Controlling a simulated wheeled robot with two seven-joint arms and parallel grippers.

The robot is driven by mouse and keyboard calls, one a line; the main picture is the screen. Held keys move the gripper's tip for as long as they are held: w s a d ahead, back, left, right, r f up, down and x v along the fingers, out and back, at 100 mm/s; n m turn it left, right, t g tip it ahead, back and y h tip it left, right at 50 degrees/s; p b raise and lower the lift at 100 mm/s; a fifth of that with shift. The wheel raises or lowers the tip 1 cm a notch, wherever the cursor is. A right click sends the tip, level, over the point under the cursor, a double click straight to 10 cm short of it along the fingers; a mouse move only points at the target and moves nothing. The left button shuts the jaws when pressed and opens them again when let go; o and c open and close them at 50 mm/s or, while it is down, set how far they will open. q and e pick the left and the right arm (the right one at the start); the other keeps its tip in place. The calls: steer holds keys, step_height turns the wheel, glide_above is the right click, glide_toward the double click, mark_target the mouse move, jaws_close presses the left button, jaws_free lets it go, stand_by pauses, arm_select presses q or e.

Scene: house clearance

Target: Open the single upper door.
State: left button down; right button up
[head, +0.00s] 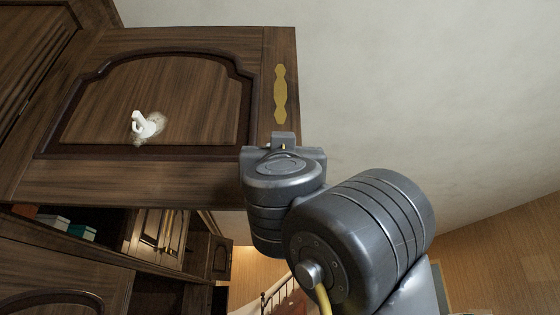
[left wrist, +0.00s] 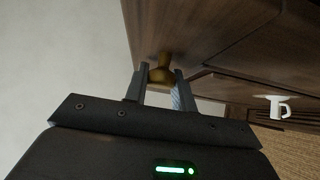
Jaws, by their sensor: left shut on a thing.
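The upper door (head: 200,60) is a dark wooden panel with an arched raised moulding, filling the upper left of the head view. A long brass plate (head: 280,95) is fixed near its right edge. My left gripper (head: 283,142) is at that edge, just below the plate. In the left wrist view, my left gripper (left wrist: 161,88) has its two fingers on either side of a brass knob (left wrist: 160,72) and is shut on it. The knob is hidden in the head view. The door (left wrist: 205,30) also shows in the left wrist view. My right gripper is not in view.
A white cup-like thing (head: 147,124) shows against the door panel; a similar one shows in the left wrist view (left wrist: 277,107). Below the door are a shelf with small boxes (head: 80,232) and other cabinet doors (head: 155,228). A pale bare wall (head: 430,80) lies to the right.

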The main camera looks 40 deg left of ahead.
arm_select(q)
steer(key=c, duration=1.1)
jaws_free()
steer(key=shift+c, duration=0.2)
steer(key=b+v, duration=0.6)
steer(key=v, duration=0.1)
steer(key=shift+s+f, duration=0.15)
steer(key=shift+f, duration=0.1)
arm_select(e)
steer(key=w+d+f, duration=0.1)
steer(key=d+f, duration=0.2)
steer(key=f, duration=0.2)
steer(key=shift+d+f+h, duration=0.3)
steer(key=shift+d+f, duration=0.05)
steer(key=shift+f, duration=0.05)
